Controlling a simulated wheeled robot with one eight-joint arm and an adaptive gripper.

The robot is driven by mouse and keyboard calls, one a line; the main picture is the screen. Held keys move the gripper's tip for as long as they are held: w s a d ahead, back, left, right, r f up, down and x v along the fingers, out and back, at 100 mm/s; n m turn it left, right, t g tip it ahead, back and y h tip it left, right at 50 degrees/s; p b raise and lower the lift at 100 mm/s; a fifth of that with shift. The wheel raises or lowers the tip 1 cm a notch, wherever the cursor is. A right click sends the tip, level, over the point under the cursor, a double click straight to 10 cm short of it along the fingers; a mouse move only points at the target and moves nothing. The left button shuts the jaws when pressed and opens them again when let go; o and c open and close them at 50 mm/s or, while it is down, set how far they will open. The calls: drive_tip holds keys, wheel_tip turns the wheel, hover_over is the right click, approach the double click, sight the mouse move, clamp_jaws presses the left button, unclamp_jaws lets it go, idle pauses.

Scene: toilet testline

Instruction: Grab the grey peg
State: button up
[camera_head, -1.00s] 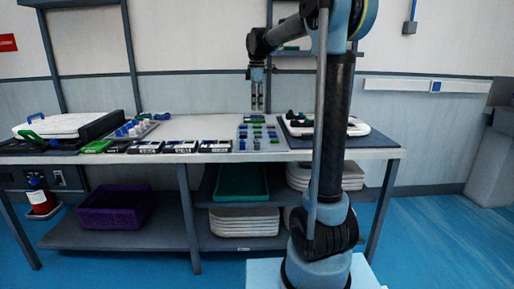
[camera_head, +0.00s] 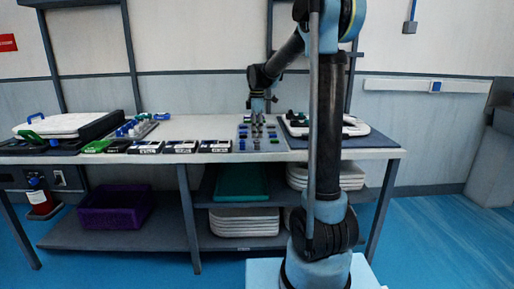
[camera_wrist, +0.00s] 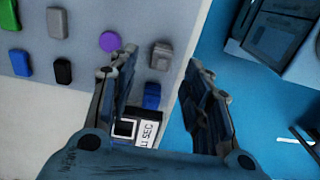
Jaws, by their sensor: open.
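A grey peg (camera_wrist: 162,55) stands on the light grey peg board (camera_wrist: 88,12) in the wrist view, near the board's edge. My gripper (camera_wrist: 160,60) is open, and the peg shows between its two fingertips without visible contact. Another, lighter grey peg (camera_wrist: 57,22) stands further left on the board. In the head view my gripper (camera_head: 258,112) is low over the peg board (camera_head: 243,146) on the table. The single pegs are too small to tell apart there.
A purple round peg (camera_wrist: 110,41) and a blue peg (camera_wrist: 152,95) are close to my fingers. A black-and-white box (camera_wrist: 150,133) lies below. A blue mat with a white tray (camera_head: 355,128) is right of the board. Several boxes (camera_head: 181,146) line the table's front left.

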sight(258, 140)
drive_tip(key=f, duration=0.5)
drive_tip(key=shift+s+d, duration=0.1)
drive_tip(key=shift+d, duration=0.1)
drive_tip(key=shift+r, duration=0.1)
clamp_jaws()
